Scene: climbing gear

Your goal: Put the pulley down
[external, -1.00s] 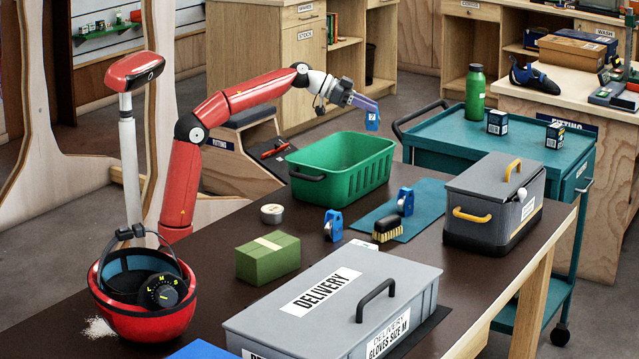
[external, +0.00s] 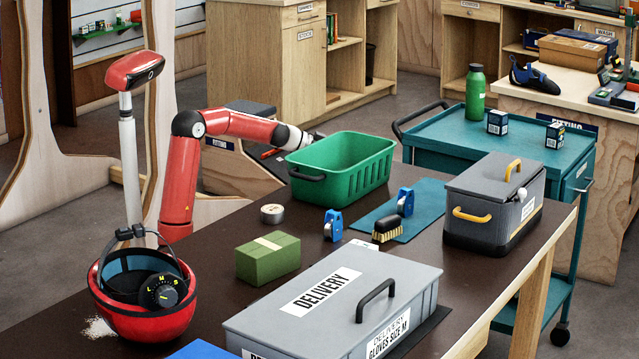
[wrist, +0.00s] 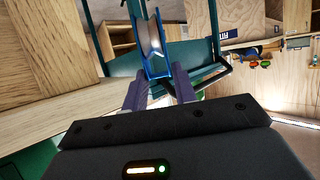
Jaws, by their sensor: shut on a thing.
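In the wrist view my gripper (wrist: 158,92) is shut on a blue pulley (wrist: 154,62), held between its purple fingers. I cannot tell from this whether the pulley touches anything. Two other blue pulleys stand on the dark table: one (external: 333,226) in front of the crate, one (external: 405,202) on the teal mat (external: 428,202).
A brush (external: 387,229), a tape roll (external: 271,214) and a green block (external: 267,259) lie nearby. A grey delivery box (external: 335,300) is in front, a grey toolbox (external: 492,205) at right. A red helmet (external: 146,318) is at left. A teal trolley (external: 450,140) stands behind.

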